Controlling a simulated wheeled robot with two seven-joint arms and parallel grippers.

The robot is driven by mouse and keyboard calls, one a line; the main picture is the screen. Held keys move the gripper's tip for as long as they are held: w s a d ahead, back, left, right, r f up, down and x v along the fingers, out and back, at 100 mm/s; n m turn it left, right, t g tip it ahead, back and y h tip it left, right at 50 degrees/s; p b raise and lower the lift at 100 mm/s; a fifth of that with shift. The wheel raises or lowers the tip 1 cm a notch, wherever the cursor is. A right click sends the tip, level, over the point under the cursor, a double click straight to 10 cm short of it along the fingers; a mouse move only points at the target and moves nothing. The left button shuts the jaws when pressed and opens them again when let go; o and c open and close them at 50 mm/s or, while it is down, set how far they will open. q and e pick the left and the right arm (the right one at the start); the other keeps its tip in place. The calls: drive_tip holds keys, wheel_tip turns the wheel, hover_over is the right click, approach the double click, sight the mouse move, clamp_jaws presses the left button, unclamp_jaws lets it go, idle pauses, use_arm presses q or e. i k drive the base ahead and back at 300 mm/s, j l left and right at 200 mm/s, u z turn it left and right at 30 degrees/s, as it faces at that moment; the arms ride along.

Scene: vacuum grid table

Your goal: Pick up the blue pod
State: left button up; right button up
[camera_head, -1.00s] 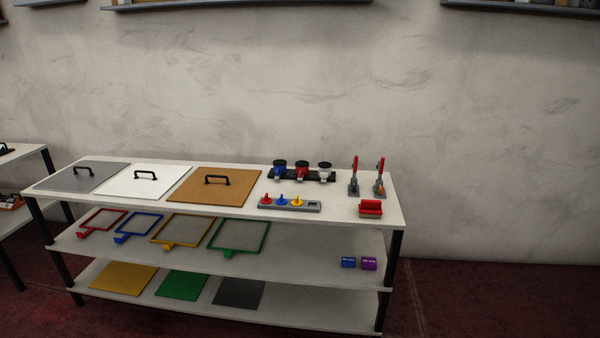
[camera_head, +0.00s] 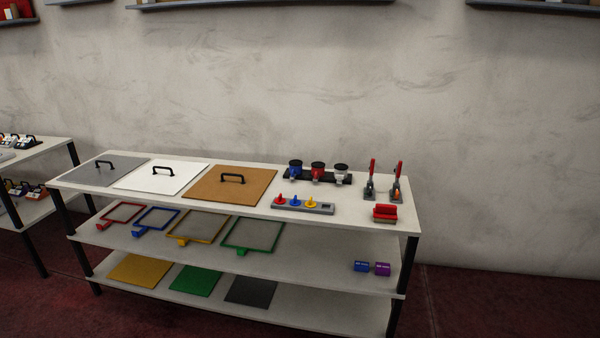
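Several blue things stand on the shelf unit, and I cannot tell for certain which is the blue pod. A blue cup-like piece with a black top (camera_head: 295,169) stands in a black rack at the back of the top shelf. A small blue block (camera_head: 361,267) lies on the middle shelf at the right, beside a purple block (camera_head: 382,269). A small blue knob (camera_head: 295,201) sits in a grey strip (camera_head: 319,209) on the top shelf. Neither of my grippers is in view.
The white shelf unit (camera_head: 350,222) also holds lidded panels, including a brown board (camera_head: 231,185), coloured frames, red-handled clamps (camera_head: 371,180) and a red block (camera_head: 385,213). Another table (camera_head: 38,151) stands at the left. Red floor (camera_head: 480,305) is free at the right.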

sight(298, 164)
drive_tip(key=i+j, duration=0.15)
drive_tip(key=i, duration=0.35)
drive_tip(key=i+j, duration=0.15)
drive_tip(key=i, duration=0.3)
drive_tip(key=i+j, duration=0.15)
drive_tip(key=i, duration=0.35)
drive_tip(key=i+j, duration=0.15)
drive_tip(key=i, duration=0.3)
drive_tip(key=i+j, duration=0.15)
drive_tip(key=i, duration=0.35)
